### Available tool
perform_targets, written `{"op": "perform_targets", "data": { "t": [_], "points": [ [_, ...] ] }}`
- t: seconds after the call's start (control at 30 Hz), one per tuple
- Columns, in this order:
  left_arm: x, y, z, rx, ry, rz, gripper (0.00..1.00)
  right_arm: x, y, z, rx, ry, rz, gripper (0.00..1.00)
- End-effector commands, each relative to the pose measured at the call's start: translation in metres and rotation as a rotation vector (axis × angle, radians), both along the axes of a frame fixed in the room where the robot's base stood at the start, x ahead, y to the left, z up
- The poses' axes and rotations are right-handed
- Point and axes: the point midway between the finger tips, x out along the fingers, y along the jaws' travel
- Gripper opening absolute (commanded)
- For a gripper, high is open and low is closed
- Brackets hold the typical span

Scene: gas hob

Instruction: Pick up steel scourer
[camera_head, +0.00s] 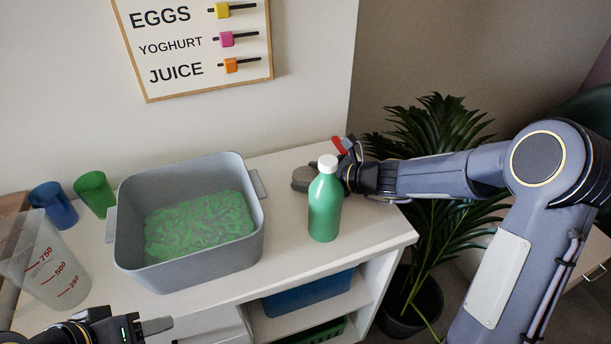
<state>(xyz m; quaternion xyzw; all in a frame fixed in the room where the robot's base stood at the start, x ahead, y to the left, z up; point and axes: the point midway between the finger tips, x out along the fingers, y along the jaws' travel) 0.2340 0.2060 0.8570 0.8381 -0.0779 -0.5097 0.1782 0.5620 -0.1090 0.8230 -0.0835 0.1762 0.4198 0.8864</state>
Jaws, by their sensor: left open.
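A rounded grey lump (302,179), which looks like the steel scourer, lies on the white counter behind and left of a green bottle with a white cap (324,205). The bottle hides part of it. My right gripper (344,163) reaches in from the right, close beside the lump and behind the bottle. Its fingertips are partly hidden, so I cannot tell whether it touches or holds the lump. My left gripper (150,327) is at the bottom left edge, open, low in front of the counter and far from the lump; only part of it shows.
A grey tub (190,274) with green contents stands mid-counter. Blue (53,205) and green (95,194) cups and a clear measuring jug (45,262) are at left. A potted plant (430,170) stands right of the counter. A little bare counter (370,235) lies right of the bottle.

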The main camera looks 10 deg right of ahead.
Motion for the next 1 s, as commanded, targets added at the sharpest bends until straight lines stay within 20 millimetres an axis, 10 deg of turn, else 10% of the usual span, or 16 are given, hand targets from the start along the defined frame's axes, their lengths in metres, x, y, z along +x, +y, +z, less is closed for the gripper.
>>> {"op": "perform_targets", "data": {
  "t": [0.23,0.57,1.0],
  "points": [
    [0.000,0.000,0.000,0.000,0.000,0.000,0.51,0.000,0.000,0.000,0.000,0.000,0.000,0.33],
    [0.000,0.000,0.003,0.000,0.000,0.000,0.51,0.000,0.000,0.006,0.000,-0.001,0.000,0.33],
    [0.000,0.000,0.033,0.000,0.000,0.000,0.51,0.000,0.000,0.086,-0.001,-0.003,0.000,0.33]
  ]
}}
